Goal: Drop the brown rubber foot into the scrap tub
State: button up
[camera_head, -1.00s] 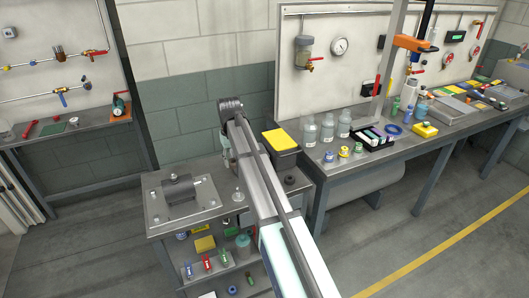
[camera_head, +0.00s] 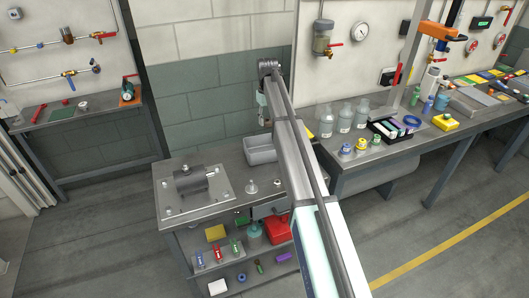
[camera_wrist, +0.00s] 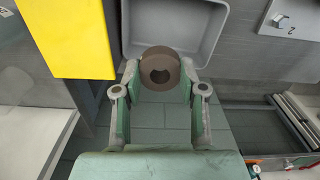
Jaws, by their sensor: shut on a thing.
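The brown rubber foot (camera_wrist: 161,54) is a thick ring with a dark hole in the wrist view. My gripper (camera_wrist: 160,82) is shut on it, one pale green finger at each side. Behind it is the grey scrap tub (camera_wrist: 178,65), open and empty where I can see inside. The foot overlaps the tub's near rim in this view; its height over the rim is unclear. In the head view the tub (camera_head: 260,157) stands at the back of the small bench.
A yellow-topped container (camera_wrist: 68,38) stands close left of the tub in the wrist view. A metal plate with a dark block (camera_head: 193,184) fills the bench's left side. Bottles (camera_head: 344,120) stand on the long bench at right.

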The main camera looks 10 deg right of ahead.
aim_at(267, 125)
jog(key=shift+f+b, duration=0.8)
jog(key=shift+f, duration=1.2)
jog(key=o, duration=1.2)
jog(key=shift+r, duration=0.15)
notch_tip(267, 125, up, 12)
